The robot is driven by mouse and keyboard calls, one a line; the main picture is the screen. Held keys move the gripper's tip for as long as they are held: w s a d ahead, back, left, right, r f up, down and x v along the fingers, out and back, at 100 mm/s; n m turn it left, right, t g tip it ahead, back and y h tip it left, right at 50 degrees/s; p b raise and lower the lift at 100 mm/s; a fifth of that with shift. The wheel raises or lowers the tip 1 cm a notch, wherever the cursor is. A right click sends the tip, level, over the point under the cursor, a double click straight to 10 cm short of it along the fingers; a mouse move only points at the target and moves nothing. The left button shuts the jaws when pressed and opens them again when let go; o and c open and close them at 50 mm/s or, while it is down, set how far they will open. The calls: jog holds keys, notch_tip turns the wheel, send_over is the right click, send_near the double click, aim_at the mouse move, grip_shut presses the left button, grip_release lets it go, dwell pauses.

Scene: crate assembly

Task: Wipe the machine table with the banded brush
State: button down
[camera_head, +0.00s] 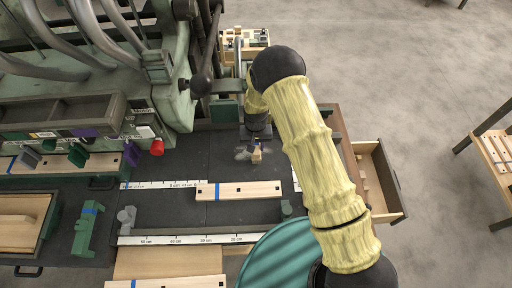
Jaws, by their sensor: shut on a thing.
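The machine table (162,205) is the dark flat surface in the middle of the head camera view, in front of the green machine. My gripper (257,143) points down over the table's right part, near the back. It is shut on a small brush (256,156) with a wooden body, and greyish bristles or dust show at its left side. Any band on the brush is too small to make out. I cannot tell whether the brush touches the surface. My arm hides part of the table's right side.
A pale wooden slat (240,191) with a blue mark lies on the table near white rulers (165,184). A green clamp (86,228), a red knob (157,147) and a lever (202,82) stand around it. An open drawer (379,180) sticks out at right.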

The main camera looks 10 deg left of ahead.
jog(key=shift+f, duration=0.15)
jog(key=shift+w+a+b, duration=0.25)
jog(key=shift+w+b, duration=0.2)
jog(key=shift+w, duration=0.45)
jog(key=shift+w+a+b, duration=0.2)
jog(key=shift+w+b, duration=0.2)
jog(key=shift+w, duration=0.5)
jog(key=shift+s+a+r, duration=0.1)
jog(key=shift+a, duration=0.35)
jog(key=shift+s+a+r, duration=0.1)
jog(key=shift+a, duration=0.3)
jog(key=shift+s, duration=0.1)
jog(key=shift+s+d+f, duration=0.1)
jog(key=shift+s+d, duration=0.2)
jog(key=shift+s, duration=0.65)
jog(key=shift+s+d+f, duration=0.1)
jog(key=shift+s+d, duration=0.15)
jog(key=shift+s, duration=0.65)
